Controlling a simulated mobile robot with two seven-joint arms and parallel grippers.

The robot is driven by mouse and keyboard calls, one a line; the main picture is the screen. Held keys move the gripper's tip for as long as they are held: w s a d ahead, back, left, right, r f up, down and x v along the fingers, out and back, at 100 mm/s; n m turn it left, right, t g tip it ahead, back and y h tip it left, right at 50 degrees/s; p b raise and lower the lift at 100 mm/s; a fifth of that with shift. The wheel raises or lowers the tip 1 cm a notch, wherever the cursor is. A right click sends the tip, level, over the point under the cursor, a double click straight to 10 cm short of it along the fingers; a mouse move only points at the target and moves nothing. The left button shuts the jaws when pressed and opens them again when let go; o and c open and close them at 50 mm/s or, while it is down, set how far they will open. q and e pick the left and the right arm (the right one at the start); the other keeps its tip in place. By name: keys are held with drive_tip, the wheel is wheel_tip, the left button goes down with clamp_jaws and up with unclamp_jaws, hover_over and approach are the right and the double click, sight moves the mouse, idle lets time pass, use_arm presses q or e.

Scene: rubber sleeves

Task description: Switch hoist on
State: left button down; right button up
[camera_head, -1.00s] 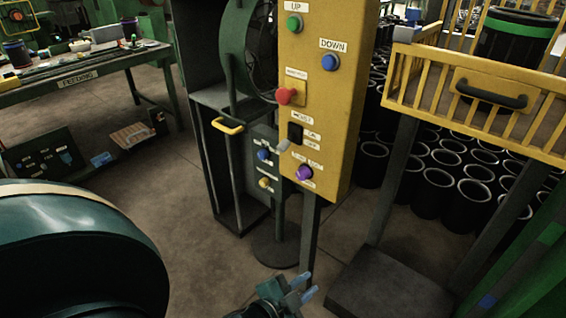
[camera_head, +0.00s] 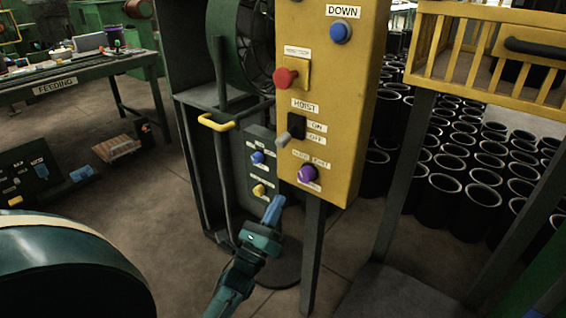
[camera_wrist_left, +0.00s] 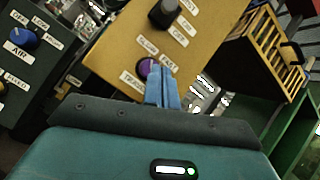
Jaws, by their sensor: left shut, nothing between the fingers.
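The yellow control box (camera_head: 343,75) stands in the middle of the head view. Its hoist switch (camera_head: 295,128) is a black block with a grey lever, beside ON and OFF labels. The lever tilts down toward the OFF level. The switch also shows at the top of the left wrist view (camera_wrist_left: 166,13). My left gripper (camera_head: 274,205) is shut and empty, with its blue fingers together. In the head view it appears below and left of the switch. In the left wrist view the fingertips (camera_wrist_left: 158,72) overlap the edge of the purple knob (camera_wrist_left: 146,68); contact cannot be told.
A red button (camera_head: 285,77) and a blue DOWN button (camera_head: 340,32) sit above the switch. A dark panel (camera_head: 262,172) with blue and yellow knobs is left of the box. A yellow handle (camera_head: 217,123) juts out nearby. A yellow rack (camera_head: 490,70) stands at right.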

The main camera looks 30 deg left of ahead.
sight(288, 136)
use_arm(q)
drive_tip(key=shift+r, duration=0.1)
drive_tip(key=shift+w, duration=0.1)
drive_tip(key=w+a+r+p, duration=0.2)
drive_tip(key=w+r, duration=0.5)
drive_tip(key=r, duration=0.1)
drive_tip(key=shift+a+r, duration=0.2)
drive_tip(key=shift+r, duration=0.1)
use_arm(e)
drive_tip(key=shift+w+a+f+g, duration=0.25)
drive_tip(key=shift+a+f+g, duration=0.05)
drive_tip(key=shift+a+g, duration=0.1)
use_arm(q)
drive_tip(key=shift+w, duration=0.1)
use_arm(e)
drive_tip(key=shift+r, duration=0.15)
